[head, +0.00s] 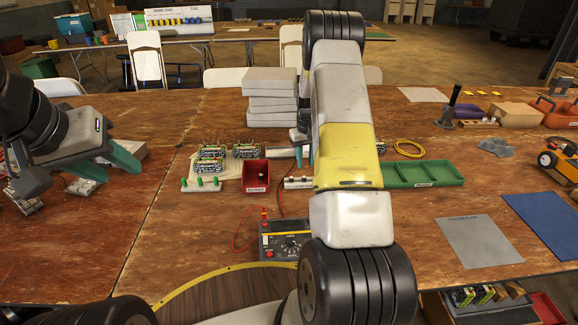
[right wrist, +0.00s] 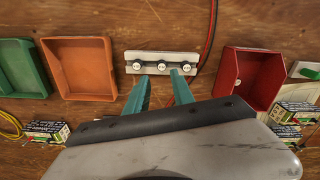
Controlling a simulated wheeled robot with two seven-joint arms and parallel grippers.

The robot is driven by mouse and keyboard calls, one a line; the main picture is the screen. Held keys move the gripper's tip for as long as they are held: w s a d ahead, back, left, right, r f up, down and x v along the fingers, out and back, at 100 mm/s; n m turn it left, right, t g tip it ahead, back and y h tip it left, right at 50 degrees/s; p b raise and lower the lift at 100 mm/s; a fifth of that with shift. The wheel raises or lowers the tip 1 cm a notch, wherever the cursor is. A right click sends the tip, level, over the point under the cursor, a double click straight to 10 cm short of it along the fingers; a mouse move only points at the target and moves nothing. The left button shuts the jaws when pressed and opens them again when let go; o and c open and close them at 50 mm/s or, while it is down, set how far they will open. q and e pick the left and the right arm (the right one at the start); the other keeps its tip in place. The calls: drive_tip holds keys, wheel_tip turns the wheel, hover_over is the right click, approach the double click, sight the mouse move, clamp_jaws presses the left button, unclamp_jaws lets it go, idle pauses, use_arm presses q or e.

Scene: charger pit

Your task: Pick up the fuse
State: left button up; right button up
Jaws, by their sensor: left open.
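I cannot make out for certain which thing is the fuse. A small item (right wrist: 238,82) lies in the red bin (right wrist: 281,84) in the right wrist view; it is too small to identify. The red bin also shows in the head view (head: 256,188). A pale strip with three round dark-ringed posts (right wrist: 162,54) lies left of that bin in the right wrist view. My right gripper (right wrist: 162,84) is open and empty, its teal fingertips just below the strip in that view. In the head view my right arm mostly hides it. My left gripper (head: 114,166) is open and empty over the left table.
Left of the strip in the right wrist view are an orange bin (right wrist: 82,68) and a green tray (right wrist: 22,68). In the head view, a meter (head: 285,240) with a red lead sits in front. Small circuit blocks (head: 212,168) and stacked grey boxes (head: 270,95) stand behind.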

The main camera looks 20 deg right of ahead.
sight(304, 177)
drive_tip(key=f, duration=0.6)
drive_tip(key=shift+a+f, duration=0.2)
drive_tip(key=shift+f, duration=0.05)
drive_tip(key=shift+s, duration=0.1)
clamp_jaws()
